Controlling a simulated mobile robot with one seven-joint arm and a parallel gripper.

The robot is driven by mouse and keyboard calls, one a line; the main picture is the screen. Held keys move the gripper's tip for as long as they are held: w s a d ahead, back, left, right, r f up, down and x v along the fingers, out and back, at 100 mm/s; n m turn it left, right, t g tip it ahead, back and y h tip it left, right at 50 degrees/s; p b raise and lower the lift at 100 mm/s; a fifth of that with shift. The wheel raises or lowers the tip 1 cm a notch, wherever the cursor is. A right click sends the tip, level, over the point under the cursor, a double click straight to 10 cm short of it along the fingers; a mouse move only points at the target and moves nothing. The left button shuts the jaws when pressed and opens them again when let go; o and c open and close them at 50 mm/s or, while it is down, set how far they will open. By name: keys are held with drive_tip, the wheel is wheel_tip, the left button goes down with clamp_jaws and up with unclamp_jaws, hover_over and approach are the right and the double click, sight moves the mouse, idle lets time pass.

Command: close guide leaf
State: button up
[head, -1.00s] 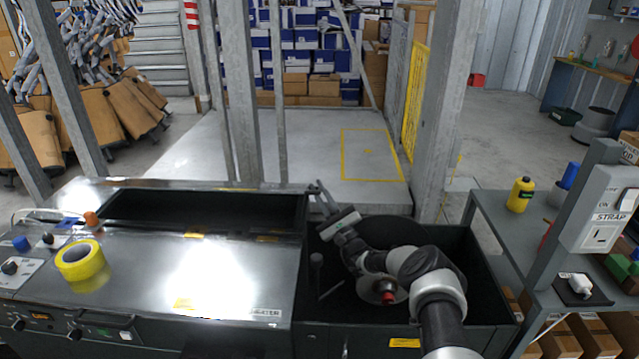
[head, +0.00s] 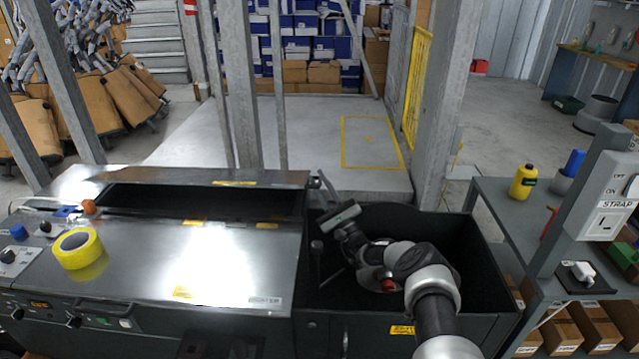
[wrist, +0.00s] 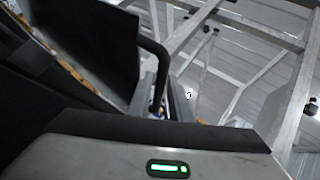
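The guide leaf is not labelled. The likeliest part is the metal strip (head: 215,176) along the rear of the machine's long dark slot, and I cannot be sure of this. The slot stands partly uncovered. My gripper (head: 337,212) is above the dark bin at the slot's right end, close to the machine's rear right corner. Thin grey prongs show just beyond it, and I cannot tell whether it touches them. In the wrist view a dark flat panel (wrist: 85,40) and a curved dark bar (wrist: 158,65) stand ahead of the gripper body. The fingertips cannot be made out.
The dark bin (head: 486,275) surrounds my arm, with its walls close by. A yellow tape roll (head: 77,248) lies on the machine top. A shelf with a yellow bottle (head: 523,182) and a strap switch post (head: 604,195) stand at right.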

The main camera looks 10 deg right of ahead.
drive_tip(key=p+v, duration=0.1)
drive_tip(key=v, duration=1.1)
drive_tip(key=shift+p, duration=0.4)
